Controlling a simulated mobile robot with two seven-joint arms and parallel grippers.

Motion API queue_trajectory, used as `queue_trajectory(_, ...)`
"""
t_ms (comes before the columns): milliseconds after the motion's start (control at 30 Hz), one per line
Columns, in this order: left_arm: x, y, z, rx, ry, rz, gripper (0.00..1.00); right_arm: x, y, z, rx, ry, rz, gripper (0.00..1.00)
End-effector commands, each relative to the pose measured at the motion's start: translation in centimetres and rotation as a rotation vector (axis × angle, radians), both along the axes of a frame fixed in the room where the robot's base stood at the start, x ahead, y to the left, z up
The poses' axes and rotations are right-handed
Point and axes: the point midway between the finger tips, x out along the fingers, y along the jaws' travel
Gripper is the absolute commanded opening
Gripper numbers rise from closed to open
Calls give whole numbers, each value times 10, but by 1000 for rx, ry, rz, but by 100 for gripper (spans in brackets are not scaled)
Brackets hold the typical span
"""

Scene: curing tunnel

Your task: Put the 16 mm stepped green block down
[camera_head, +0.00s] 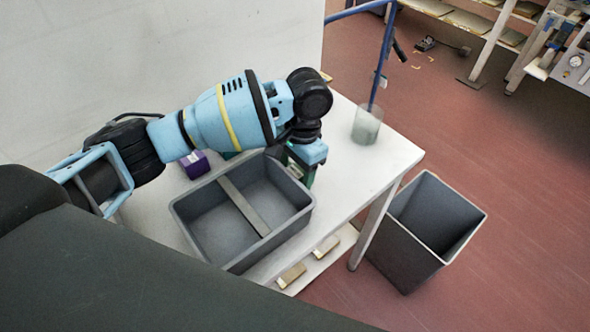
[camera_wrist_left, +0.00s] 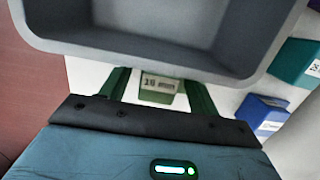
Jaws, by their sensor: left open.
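The green block (camera_wrist_left: 157,90) shows in the left wrist view, with a pale label reading "16 mm" facing the camera. It is just outside the grey bin's wall and appears to stand on the white table. My left gripper (camera_wrist_left: 157,98) is open, one green finger on each side of the block, with white gaps between. In the head view my left gripper (camera_head: 302,174) points down at the right side of the bin; I cannot make the block out from the fingers there. The block's step is not clear. My right gripper is not in view.
The grey divided bin (camera_head: 180,212) stands on the white table (camera_head: 352,175), close beside my left gripper. A purple block (camera_head: 194,165) is behind it. A teal block (camera_wrist_left: 294,62) and a blue block (camera_wrist_left: 262,113) are nearby. A clear cup (camera_head: 366,127) stands right; a dark floor bin (camera_head: 411,243) is beyond.

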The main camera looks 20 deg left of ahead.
Motion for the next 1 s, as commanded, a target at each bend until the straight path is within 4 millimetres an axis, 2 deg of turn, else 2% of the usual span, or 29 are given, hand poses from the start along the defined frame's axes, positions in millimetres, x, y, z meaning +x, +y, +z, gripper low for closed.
queue_trajectory(167, 4, -2, 21, -2, -4, 1, 61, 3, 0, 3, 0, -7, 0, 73)
queue_trajectory(400, 10, -6, 70, -3, -5, 1, 61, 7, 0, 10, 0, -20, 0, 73)
queue_trajectory(600, 14, -8, 104, 1, -5, 1, 61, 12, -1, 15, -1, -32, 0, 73)
queue_trajectory(767, 16, -9, 118, -1, -3, 1, 61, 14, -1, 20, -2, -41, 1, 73)
queue_trajectory(1000, 16, -9, 119, -1, 3, 0, 61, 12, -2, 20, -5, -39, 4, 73)
